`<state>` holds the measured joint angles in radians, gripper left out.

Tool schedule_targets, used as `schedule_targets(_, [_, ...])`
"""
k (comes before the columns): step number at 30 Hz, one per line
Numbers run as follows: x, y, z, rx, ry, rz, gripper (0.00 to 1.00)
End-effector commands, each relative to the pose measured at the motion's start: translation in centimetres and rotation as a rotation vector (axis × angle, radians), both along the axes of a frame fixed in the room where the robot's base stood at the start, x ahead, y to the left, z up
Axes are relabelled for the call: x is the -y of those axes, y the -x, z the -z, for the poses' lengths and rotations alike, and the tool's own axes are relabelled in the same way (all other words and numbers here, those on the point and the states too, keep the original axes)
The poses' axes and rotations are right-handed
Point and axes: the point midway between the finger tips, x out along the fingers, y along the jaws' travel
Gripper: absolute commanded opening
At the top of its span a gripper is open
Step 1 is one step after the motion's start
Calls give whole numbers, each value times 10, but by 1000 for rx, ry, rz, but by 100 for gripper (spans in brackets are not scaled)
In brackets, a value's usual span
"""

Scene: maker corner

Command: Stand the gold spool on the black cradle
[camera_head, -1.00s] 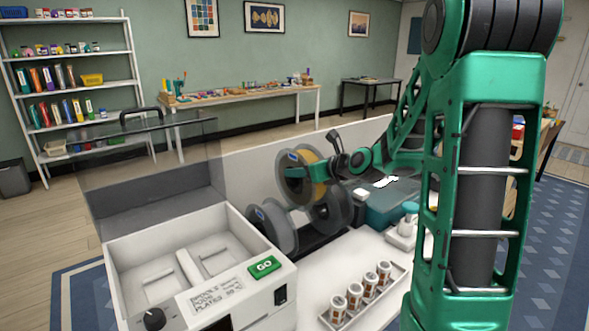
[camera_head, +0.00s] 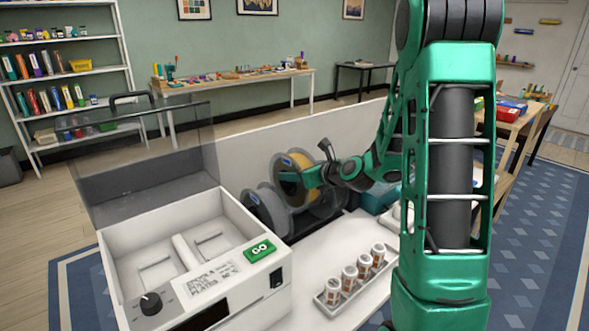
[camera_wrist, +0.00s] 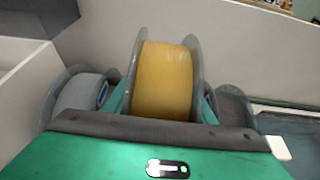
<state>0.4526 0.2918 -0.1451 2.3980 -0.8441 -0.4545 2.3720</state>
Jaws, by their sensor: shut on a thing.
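The gold spool (camera_head: 291,187), upright with grey flanges, is in my gripper (camera_head: 312,177). In the wrist view the gold spool (camera_wrist: 164,82) fills the space between the two fingers. It is between a grey spool (camera_head: 265,210) on the left and a dark spool (camera_head: 328,204) on the right. The black cradle (camera_head: 308,229) shows only as a dark strip low between these spools; most of it is hidden. I cannot tell whether the gold spool touches it.
A white machine (camera_head: 265,278) with a raised clear lid (camera_head: 135,150) stands at the left. A tray (camera_head: 322,304) of several small labelled jars stands in front of the spools. A low white panel (camera_head: 240,150) is close behind. The bench between machine and tray is clear.

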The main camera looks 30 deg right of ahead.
Motion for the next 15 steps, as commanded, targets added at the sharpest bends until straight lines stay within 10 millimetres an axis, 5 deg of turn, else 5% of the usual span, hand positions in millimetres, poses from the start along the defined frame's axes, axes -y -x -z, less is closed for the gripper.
schedule_targets(15, [0, 0, 37, 2, -2, 2, 0])
